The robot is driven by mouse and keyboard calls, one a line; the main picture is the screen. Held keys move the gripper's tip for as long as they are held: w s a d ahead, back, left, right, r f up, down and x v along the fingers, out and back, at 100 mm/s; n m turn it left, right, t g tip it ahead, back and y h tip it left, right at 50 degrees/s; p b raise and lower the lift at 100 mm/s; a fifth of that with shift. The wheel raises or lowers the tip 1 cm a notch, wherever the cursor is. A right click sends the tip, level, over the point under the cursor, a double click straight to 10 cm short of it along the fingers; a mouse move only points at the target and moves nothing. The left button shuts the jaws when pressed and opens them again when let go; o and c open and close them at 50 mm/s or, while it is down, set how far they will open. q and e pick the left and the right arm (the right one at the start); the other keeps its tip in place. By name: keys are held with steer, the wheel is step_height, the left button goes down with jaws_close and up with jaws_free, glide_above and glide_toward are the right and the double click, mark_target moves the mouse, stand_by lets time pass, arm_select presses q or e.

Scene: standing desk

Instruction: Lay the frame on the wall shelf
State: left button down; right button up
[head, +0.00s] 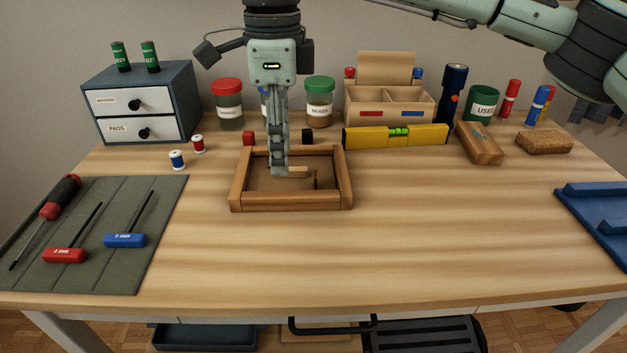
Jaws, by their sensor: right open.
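The wooden frame (242,203) lies flat on the desk near the middle, its raised rim around a brown recessed panel. A small light wooden piece and a thin dark upright piece show inside it. My right gripper (280,172) points straight down over the left half of the frame. Its fingers are seen edge-on, one behind the other, and their tips overlap the frame's inside. I cannot tell whether they touch it. The gripper is open. My left gripper is not in view. I do not see a wall shelf in this view.
Behind the frame stand jars (228,106), a wooden organiser (390,104) and a yellow level (396,136). A drawer box (141,102) is back left, a tool mat (130,268) front left, a blue tray (600,222) at right. The desk's front middle is clear.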

mark_target(283, 194)
steer(key=shift+f, duration=0.55)
step_height(283, 194, down, 2)
steer(key=shift+w+f, duration=0.1)
steer(key=shift+f, duration=0.05)
step_height(283, 194, down, 5)
steer(key=shift+w+r+p, duration=0.1)
steer(key=shift+r+p, duration=0.05)
steer(key=shift+p, duration=0.15)
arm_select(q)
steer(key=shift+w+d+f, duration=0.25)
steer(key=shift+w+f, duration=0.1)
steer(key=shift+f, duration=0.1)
arm_select(e)
jaws_close()
steer(key=shift+a+r, duration=0.1)
